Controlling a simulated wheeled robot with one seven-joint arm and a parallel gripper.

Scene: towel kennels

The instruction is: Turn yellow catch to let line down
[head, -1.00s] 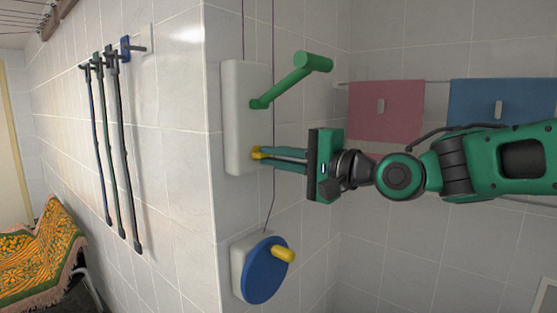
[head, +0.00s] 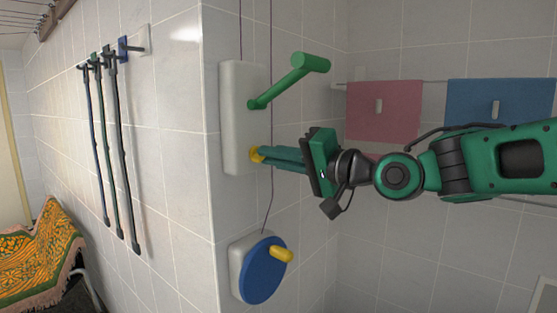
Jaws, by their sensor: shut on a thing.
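The yellow catch (head: 257,155) sits low on a white wall plate (head: 238,130), mostly covered by my fingertips. My gripper (head: 266,156) is shut on it, with its green fingers pointing left at the wall and its body tilted. A green crank handle (head: 290,80) sticks out of the same plate above the catch. Thin dark lines (head: 271,40) run down the wall past the plate. One reaches a blue disc (head: 264,270) with a yellow knob (head: 281,254) on a white mount below.
A pink towel (head: 383,112) and a blue towel (head: 498,105) hang from a rail at the right. Several dark poles (head: 119,150) hang on the left wall. A patterned cloth covers a chair (head: 45,255) at lower left.

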